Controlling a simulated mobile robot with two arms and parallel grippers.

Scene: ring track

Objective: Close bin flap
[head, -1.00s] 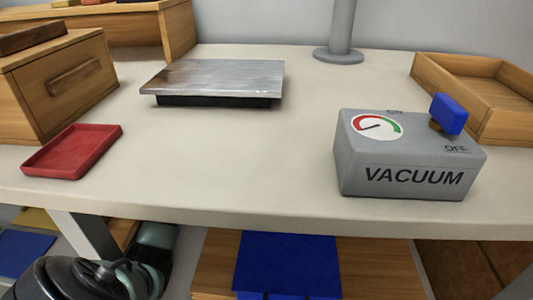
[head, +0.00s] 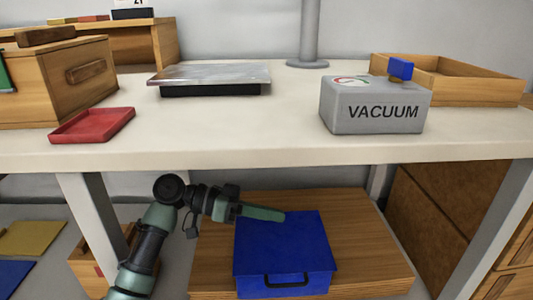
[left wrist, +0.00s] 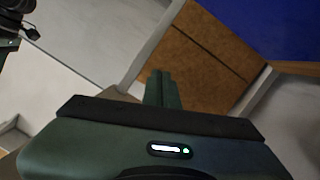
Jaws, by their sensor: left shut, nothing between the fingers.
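A blue bin (head: 318,284) with a dark handle on its front stands on a wooden surface under the table. Its broad blue top panel (head: 285,243), which looks like the flap, appears flat from here; I cannot tell whether a gap lies under it. My left gripper (head: 283,215) reaches in from the left, its green fingers together and empty, at the panel's far left edge in the picture. I cannot tell whether they touch it. In the left wrist view the shut fingers (left wrist: 164,88) point ahead, and a blue surface (left wrist: 285,25) shows at upper right. My right gripper is out of view.
The table's front edge (head: 270,158) runs above my left arm. Table legs (head: 95,215) stand at left and right. A wooden cabinet (head: 435,235) is at lower right. A vacuum box (head: 375,107) and red tray (head: 92,125) sit on the table.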

